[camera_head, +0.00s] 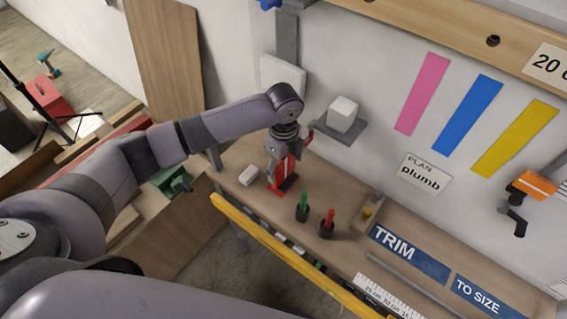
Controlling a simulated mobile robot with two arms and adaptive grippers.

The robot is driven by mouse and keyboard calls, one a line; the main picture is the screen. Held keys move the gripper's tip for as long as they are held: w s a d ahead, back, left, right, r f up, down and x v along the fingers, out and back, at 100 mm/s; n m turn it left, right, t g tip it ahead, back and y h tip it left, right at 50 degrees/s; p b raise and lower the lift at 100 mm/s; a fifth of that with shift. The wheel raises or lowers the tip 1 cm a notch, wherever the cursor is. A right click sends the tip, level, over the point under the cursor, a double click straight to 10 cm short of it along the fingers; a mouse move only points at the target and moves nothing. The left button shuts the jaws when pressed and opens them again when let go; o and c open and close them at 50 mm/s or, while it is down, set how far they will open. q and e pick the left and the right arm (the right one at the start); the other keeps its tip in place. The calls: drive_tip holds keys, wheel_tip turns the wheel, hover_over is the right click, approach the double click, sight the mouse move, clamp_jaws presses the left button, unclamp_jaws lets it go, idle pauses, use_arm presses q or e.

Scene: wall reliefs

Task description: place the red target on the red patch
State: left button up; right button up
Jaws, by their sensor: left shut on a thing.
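My left gripper (287,155) points down over the back left of the wooden workbench (225,160). It is shut on a red thing (275,168), which I take to be the red target; the gripper partly hides it. Red and black surfaces show right at its foot on the bench top, and the red patch (277,190) seems to lie there. I cannot tell where target and patch meet, or whether they touch. My right gripper is not in view.
A white block (249,176) lies left of the gripper. Green-handled (304,204) and red-handled (328,221) tools stand in black holders to its right. A small wall shelf (337,131) with a white cube (343,114) is close by. A yellow bar (270,242) runs along the front.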

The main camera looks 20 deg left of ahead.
use_arm(q)
drive_tip(key=shift+f, duration=0.4)
drive_tip(key=shift+f, duration=0.1)
drive_tip(key=o, duration=1.8)
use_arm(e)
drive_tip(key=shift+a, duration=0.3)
use_arm(q)
wheel_tip(320, 180, up, 11)
drive_tip(key=shift+f+b, duration=0.1)
drive_tip(key=shift+b, duration=1.15)
drive_tip(key=shift+r, duration=0.75)
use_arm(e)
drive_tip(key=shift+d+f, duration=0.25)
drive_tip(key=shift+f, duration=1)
